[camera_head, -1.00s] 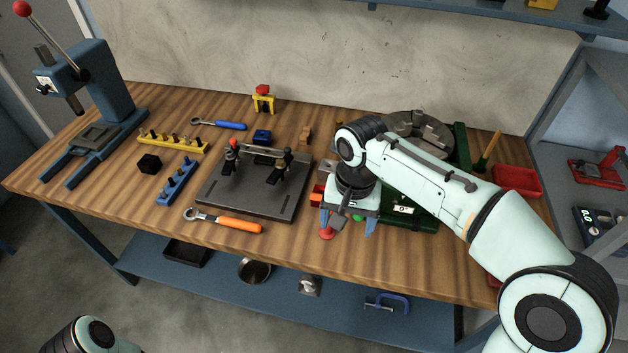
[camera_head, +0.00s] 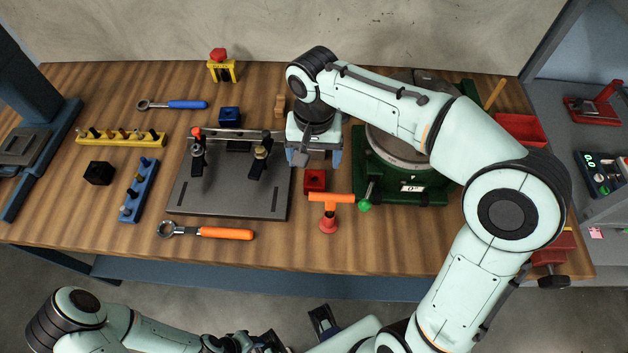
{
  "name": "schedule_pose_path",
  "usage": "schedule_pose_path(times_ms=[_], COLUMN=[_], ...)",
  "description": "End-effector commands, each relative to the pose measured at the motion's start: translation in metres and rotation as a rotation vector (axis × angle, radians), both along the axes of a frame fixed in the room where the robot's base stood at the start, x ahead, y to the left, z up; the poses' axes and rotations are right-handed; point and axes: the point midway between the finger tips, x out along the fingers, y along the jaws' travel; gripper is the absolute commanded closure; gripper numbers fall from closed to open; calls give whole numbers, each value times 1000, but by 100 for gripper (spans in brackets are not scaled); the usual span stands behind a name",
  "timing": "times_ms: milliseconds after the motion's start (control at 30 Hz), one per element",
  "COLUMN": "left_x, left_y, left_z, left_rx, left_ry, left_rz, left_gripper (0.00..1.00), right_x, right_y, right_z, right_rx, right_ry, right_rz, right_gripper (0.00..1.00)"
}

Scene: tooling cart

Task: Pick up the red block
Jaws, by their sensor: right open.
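The red block (camera_head: 314,181) is a small cube with a dark mark on top. It sits on the wooden bench, between the grey fixture plate and the green-based rotary table. My right gripper (camera_head: 314,162) is open and empty, pointing down. Its two light-blue fingers show to the left and right, just behind the block in the picture. The block's front and top are in plain sight; the height of the fingertips above the bench is hard to tell. My left arm runs along the bottom edge, and its gripper is not clearly shown.
An orange T-handle tool (camera_head: 331,200) stands close in front of the block. The fixture plate (camera_head: 230,199) with clamps lies left, the green-based rotary table (camera_head: 436,190) right. An orange-handled wrench (camera_head: 206,231) lies near the front edge. Bare bench remains in front.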

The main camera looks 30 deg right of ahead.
Motion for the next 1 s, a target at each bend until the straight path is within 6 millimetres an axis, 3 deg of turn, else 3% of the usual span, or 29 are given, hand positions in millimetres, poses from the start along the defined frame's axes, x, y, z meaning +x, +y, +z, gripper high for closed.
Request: schedule_pose_path(times_ms=[100, 333, 600, 900, 967, 1000], left_x=[-1, -2, -3, -3, -3, -3], left_y=[0, 0, 0, 0, 0, 0], left_z=[-4, -6, -11, -11, -11, -11], left_rx=[0, 0, 0, 0, 0, 0], left_ry=[1, 2, 3, 3, 3, 3], left_rz=[1, 0, 0, 0, 0, 0], left_gripper=[57, 57, 57, 57, 57, 57], right_x=[0, 0, -2, -1, -1, -1], right_y=[0, -1, -3, -3, -3, -3], right_z=[-19, -35, -73, -78, -78, -78], right_rx=[0, 0, 0, 0, 0, 0], right_ry=[1, 1, 4, -1, -1, -1], right_rz=[-2, -1, -1, 0, 0, 0], right_gripper=[17, 17, 17, 17, 33, 46])
